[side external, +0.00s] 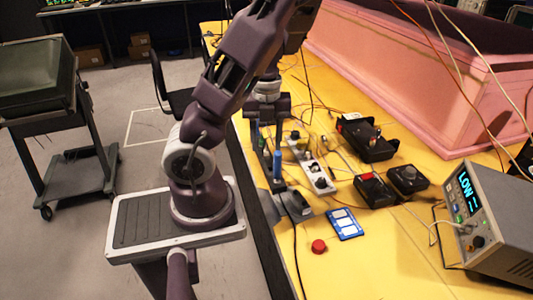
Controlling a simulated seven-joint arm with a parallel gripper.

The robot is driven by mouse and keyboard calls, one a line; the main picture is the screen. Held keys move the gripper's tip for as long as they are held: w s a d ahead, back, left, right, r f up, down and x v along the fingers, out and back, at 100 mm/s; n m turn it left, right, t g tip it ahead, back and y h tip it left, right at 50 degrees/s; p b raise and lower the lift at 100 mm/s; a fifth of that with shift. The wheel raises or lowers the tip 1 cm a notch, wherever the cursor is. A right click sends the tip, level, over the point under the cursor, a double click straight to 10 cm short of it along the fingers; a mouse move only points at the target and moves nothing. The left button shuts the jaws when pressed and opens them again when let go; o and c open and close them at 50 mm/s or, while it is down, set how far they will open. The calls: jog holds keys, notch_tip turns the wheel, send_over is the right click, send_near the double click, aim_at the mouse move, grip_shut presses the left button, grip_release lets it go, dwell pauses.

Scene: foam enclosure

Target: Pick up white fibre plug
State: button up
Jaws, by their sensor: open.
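My gripper (267,132) points down over the near edge of the yellow table, behind my raised arm. Its fingers are small and dark here, and they look apart with nothing clearly held between them. I cannot pick out the white fibre plug with certainty. A pale strip-like block (312,165) with dark knobs lies just right of the gripper, with small pale parts and thin cables around it. A blue upright handle-like piece (277,163) stands just below the gripper.
A blue-and-white card (344,224), a red button (319,246) and a lit meter (490,225) are nearer. A pink foam wall (400,75) bounds the back. Loose cables cross the yellow table (375,265).

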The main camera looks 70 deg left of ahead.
jog(key=shift+f, duration=0.9)
grip_shut()
jog(key=shift+w+r, duration=0.1)
notch_tip(320, 180, up, 10)
jog(key=w, duration=0.1)
jog(key=w+d+f+n, duration=0.1)
jog(key=w+d, duration=0.6)
jog(key=w, duration=0.2)
jog(key=shift+w+f, duration=0.25)
jog(key=shift+w, duration=0.15)
